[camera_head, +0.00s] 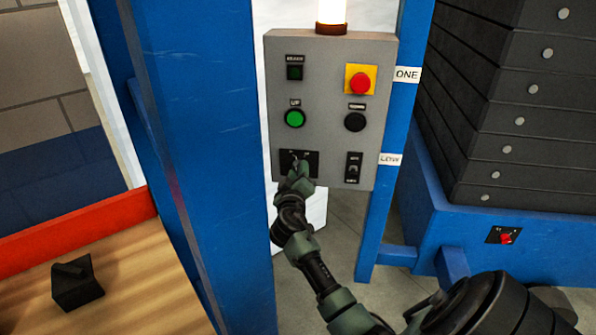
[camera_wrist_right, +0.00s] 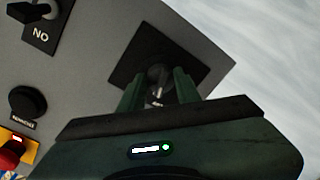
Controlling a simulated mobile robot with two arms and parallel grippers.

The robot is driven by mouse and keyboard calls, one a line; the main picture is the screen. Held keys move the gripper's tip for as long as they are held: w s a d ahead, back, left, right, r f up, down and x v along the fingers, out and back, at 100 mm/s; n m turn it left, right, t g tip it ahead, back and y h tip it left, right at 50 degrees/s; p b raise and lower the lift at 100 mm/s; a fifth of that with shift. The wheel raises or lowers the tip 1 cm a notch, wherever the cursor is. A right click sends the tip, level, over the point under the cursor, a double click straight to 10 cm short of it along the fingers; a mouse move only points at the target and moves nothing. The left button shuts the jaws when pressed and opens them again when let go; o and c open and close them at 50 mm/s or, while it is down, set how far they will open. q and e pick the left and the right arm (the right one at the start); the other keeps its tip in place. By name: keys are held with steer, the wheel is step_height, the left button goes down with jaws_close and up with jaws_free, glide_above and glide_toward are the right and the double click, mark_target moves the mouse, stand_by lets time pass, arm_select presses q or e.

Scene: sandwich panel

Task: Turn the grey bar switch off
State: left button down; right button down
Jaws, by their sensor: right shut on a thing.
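The grey bar switch sits on a black square plate (camera_head: 313,158) at the lower left of the grey control panel (camera_head: 330,100). My right gripper (camera_head: 299,170) reaches up to it from below and covers most of it in the head view. In the right wrist view the fingers (camera_wrist_right: 157,92) are shut on the grey bar switch (camera_wrist_right: 158,74), one on each side, in front of the black plate (camera_wrist_right: 195,45). The bar's exact angle and its markings are too small and partly hidden to read. My left gripper is not in view.
Right of the bar switch is a black toggle (camera_head: 353,167). Above are a green button (camera_head: 295,118), a black button (camera_head: 355,122) and a red mushroom button (camera_head: 360,83). Blue posts (camera_head: 205,120) flank the panel. A red switch (camera_head: 505,237) is on the blue base.

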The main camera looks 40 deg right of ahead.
steer(key=shift+n+p, duration=0.35)
steer(key=shift+n, duration=0.75)
steer(key=c, duration=1)
jaws_free()
steer(key=b+v, duration=0.1)
steer(key=v, duration=0.6)
steer(key=shift+s+a, duration=0.2)
steer(key=shift+a, duration=0.15)
